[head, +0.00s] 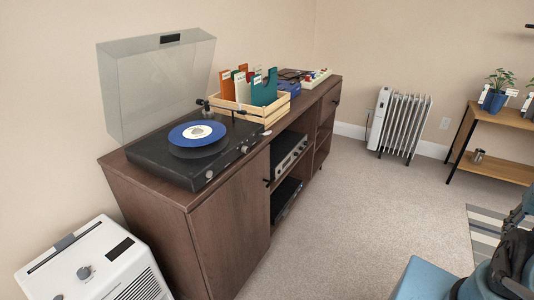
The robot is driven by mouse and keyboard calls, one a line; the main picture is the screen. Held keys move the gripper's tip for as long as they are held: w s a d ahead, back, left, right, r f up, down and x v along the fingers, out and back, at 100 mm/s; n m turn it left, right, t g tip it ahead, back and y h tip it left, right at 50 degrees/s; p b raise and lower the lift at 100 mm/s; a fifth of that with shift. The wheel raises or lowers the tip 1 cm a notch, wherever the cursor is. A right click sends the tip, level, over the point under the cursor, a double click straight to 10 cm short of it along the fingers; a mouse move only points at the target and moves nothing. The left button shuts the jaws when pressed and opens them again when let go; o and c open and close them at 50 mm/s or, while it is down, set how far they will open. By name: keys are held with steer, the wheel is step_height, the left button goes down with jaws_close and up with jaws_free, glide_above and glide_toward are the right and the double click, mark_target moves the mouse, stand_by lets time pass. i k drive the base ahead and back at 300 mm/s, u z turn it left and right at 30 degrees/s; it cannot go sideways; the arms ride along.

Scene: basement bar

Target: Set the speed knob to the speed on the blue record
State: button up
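The turntable's clear lid (160,85) stands raised. A wooden crate (245,112) of records sits behind it on the brown cabinet (230,205). A white appliance (95,265) stands at lower left, a radiator (400,122) at the back. Carpet (340,215) right of the cabinet is clear.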

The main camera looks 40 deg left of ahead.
mark_target(245, 149)
steer(key=k, duration=2.2)
steer(key=u, duration=0.45)
steer(key=i, duration=0.95)
steer(key=u, duration=0.05)
